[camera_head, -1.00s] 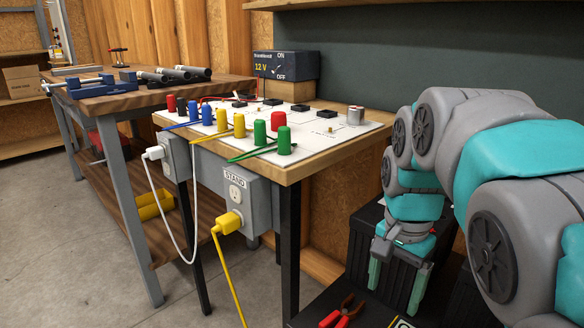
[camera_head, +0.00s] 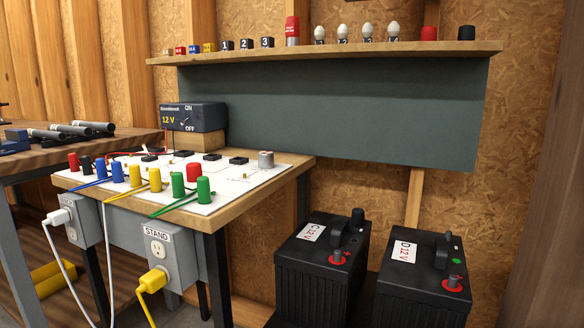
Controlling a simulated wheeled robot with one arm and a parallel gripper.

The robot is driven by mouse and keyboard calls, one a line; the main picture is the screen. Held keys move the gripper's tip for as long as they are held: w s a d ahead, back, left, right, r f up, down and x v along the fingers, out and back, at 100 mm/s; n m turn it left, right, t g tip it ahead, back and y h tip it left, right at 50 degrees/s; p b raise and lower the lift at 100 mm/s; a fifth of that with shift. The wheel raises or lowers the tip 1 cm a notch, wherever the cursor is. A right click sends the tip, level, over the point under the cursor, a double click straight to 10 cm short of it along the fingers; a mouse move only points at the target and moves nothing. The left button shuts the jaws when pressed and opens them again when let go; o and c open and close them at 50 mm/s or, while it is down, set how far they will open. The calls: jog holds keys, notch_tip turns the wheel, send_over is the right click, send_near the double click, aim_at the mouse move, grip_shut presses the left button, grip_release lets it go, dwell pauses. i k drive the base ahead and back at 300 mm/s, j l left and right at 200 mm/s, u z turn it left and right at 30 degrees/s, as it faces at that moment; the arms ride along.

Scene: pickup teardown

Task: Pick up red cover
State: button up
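A red cap-like piece (camera_head: 429,34) stands near the right end of the wall shelf, left of a black one (camera_head: 466,33). A taller red-topped cylinder (camera_head: 292,27) stands mid-shelf. On the white panel of the workbench are red caps, one near the front (camera_head: 194,171) and one at the left end (camera_head: 73,161). The frames do not tell which red piece is the cover. Two black batteries, C (camera_head: 313,275) and D (camera_head: 405,290), stand below right, each with a bare metal post on a red ring. My gripper is not in view.
The shelf (camera_head: 400,50) also holds small numbered blocks and several white bulb-shaped pieces. A 12 V supply box (camera_head: 195,117) sits on a wooden block on the bench. Yellow and white cords hang from outlets at the bench front. A wooden post (camera_head: 554,200) borders the right side.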

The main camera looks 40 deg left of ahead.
aim_at(193, 170)
jog(key=i+u, duration=0.1)
jog(key=u, duration=0.7)
jog(key=i+l+u, duration=0.1)
jog(key=u, duration=0.25)
